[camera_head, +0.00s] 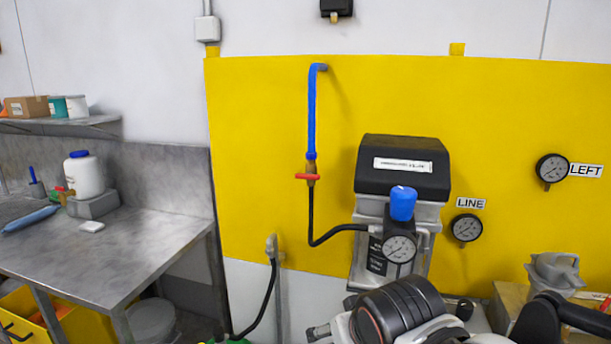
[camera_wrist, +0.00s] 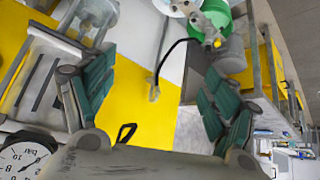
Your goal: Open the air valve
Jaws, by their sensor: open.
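The air valve (camera_head: 308,177) is a brass body with a red handle, below a blue pipe (camera_head: 312,110) on the yellow wall panel. Its handle lies level, across the upright pipe line. A black hose runs down from it to the regulator unit. The valve does not show in the wrist view. My gripper (camera_wrist: 155,78) is open, with two green-padded fingers spread and nothing between them. In the head view my arm is at the bottom edge, below and right of the valve and apart from it.
A regulator with a blue knob (camera_head: 402,203) and a gauge (camera_head: 399,248) stands right of the valve. LINE (camera_head: 466,228) and LEFT (camera_head: 551,169) gauges hang farther right. A metal bench (camera_head: 110,255) fills the left. The panel around the valve is clear.

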